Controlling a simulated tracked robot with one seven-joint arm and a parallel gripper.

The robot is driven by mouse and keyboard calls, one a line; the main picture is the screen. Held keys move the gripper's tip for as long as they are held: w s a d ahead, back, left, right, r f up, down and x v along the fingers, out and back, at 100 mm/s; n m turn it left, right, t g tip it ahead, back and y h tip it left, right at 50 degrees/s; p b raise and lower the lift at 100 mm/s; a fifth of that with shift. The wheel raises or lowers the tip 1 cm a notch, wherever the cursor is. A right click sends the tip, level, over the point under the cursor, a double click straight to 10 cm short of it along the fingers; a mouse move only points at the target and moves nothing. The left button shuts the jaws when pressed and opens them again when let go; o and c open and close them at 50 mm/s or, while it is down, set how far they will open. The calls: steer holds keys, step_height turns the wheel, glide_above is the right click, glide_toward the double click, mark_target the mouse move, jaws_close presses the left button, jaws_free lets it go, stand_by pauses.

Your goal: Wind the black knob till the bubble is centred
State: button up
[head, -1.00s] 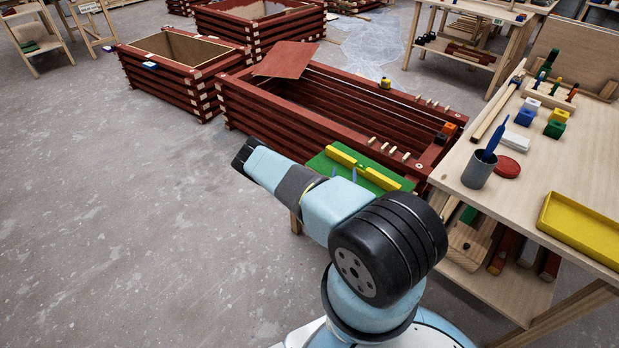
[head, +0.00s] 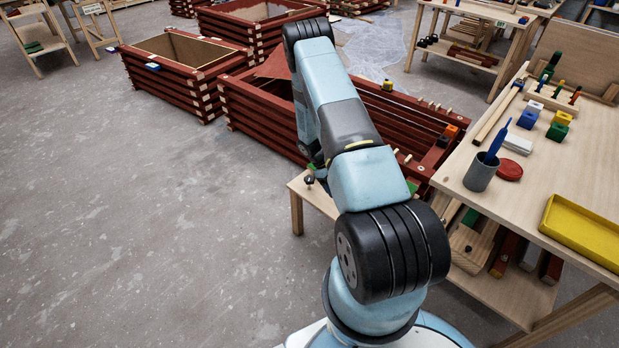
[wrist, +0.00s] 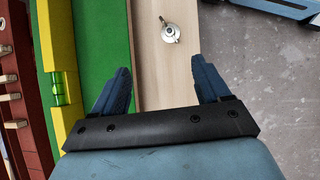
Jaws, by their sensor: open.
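My gripper (wrist: 160,64) is open and empty in the wrist view, its two dark blue fingers apart over a pale wooden board. A small round metal piece with a thin stem and a dark tip (wrist: 169,32) stands on the board, beyond the fingertips and between their lines. In the head view a small black knob (head: 309,180) shows at the left corner of the low wooden table (head: 322,200). A yellow level (wrist: 68,118) with a green vial (wrist: 60,90) lies along a green panel (wrist: 101,40). The bubble is too small to place. My arm hides the gripper's fingers in the head view.
Dark red batten frames (head: 250,110) stand behind the low table. A workbench (head: 560,180) on the right holds a grey cup (head: 481,172), a yellow tray (head: 585,225) and small blocks.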

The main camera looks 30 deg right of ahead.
mark_target(309, 178)
steer(key=w+a+r+m+t+y, duration=0.1)
steer(key=w+a+r+t+y, duration=0.2)
steer(key=w, duration=0.4)
steer(key=w+a+r+m+t+y, duration=0.1)
steer(key=w+a+r+m+t, duration=0.15)
steer(key=w+r, duration=0.35)
steer(key=shift+n, duration=0.35)
steer(key=f, duration=0.9)
steer(key=w+f, duration=0.1)
steer(key=f, duration=0.4)
steer(key=shift+d+f, duration=0.1)
steer(key=shift+f, duration=0.15)
steer(key=shift+c, duration=0.4)
steer(key=c, duration=1)
steer(key=shift+o, duration=0.2)
steer(key=shift+n, duration=0.7)
steer(key=o, duration=1)
steer(key=shift+o, duration=0.2)
